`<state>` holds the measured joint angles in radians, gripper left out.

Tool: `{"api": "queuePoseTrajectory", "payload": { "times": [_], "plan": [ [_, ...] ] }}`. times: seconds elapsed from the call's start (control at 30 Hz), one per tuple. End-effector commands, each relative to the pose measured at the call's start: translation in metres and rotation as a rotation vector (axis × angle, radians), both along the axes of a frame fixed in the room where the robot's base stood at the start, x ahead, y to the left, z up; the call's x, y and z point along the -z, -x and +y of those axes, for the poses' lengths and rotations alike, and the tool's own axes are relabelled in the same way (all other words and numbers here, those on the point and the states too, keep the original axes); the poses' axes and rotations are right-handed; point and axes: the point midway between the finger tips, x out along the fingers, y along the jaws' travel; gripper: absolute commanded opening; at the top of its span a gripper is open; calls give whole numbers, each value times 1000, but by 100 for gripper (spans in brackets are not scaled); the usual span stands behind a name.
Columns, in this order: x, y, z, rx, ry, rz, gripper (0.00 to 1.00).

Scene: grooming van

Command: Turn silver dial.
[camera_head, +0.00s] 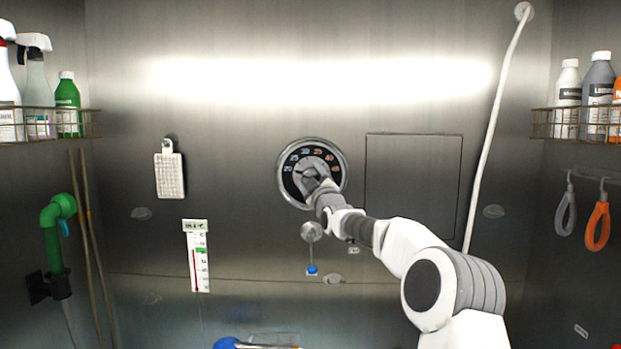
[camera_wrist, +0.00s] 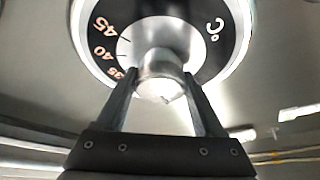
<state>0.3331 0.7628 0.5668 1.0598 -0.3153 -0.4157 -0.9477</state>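The silver dial (camera_head: 308,172) sits at the centre of a round black gauge (camera_head: 289,190) with a temperature scale on the metal back wall. In the head view my gripper (camera_head: 318,186) reaches the dial from the lower right and hides part of it. In the wrist view the dial's silver knob (camera_wrist: 161,80) stands between the two fingers of my gripper (camera_wrist: 161,74). The fingertips lie close against both sides of the knob, with no clear gap. The numbers 40 and 45 show at the upper left of the knob.
A flat square panel (camera_head: 414,185) is right of the gauge. A small knob with a blue-tipped lever (camera_head: 312,250) is just below it. A white hose (camera_head: 492,125) runs down the wall at right.

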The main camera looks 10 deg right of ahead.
Motion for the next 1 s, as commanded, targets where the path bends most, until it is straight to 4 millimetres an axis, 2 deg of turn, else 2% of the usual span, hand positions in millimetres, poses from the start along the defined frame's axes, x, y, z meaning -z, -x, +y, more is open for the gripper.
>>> {"api": "queuePoseTrajectory", "payload": {
  "times": [0.03, 0.3, 0.67, 1.0],
  "plan": [
    [0, 0, 0, 0, 0, 0, 59],
    [0, 0, 0, 0, 0, 0, 11],
    [3, 0, 0, 0, -62, -13, 11],
    [4, 1, 1, -1, -312, -64, 11]
  ]
}}
